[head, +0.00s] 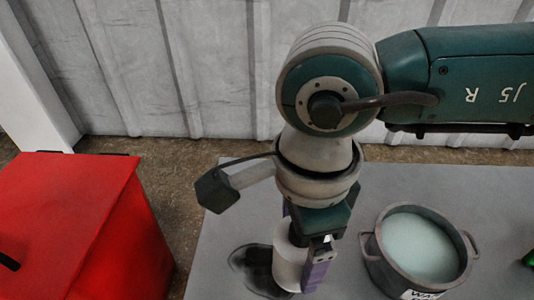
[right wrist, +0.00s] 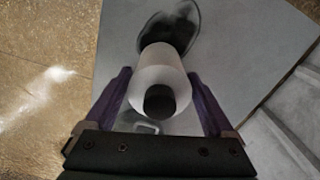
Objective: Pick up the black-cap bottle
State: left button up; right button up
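The black-cap bottle is a white cylinder (head: 288,262) standing on the grey table, below my right wrist. In the right wrist view its white body (right wrist: 160,68) and dark cap (right wrist: 159,101) lie between the purple fingers. My right gripper (head: 305,262) points down, with one finger on each side of the bottle; it also shows in the right wrist view (right wrist: 160,85). The fingers look spread, with narrow gaps beside the bottle. The gripper partly hides the cap in the head view. My left gripper is out of view.
A grey two-handled pot (head: 372,262) with pale liquid stands right of the bottle. A dark oval patch (head: 249,268) lies beside the bottle on the table (head: 215,235). A red box (head: 75,215) stands at left. A green thing (head: 529,258) shows at the right edge.

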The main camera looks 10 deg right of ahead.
grip_shut()
dwell(0.5)
jog(key=shift+r, duration=0.1)
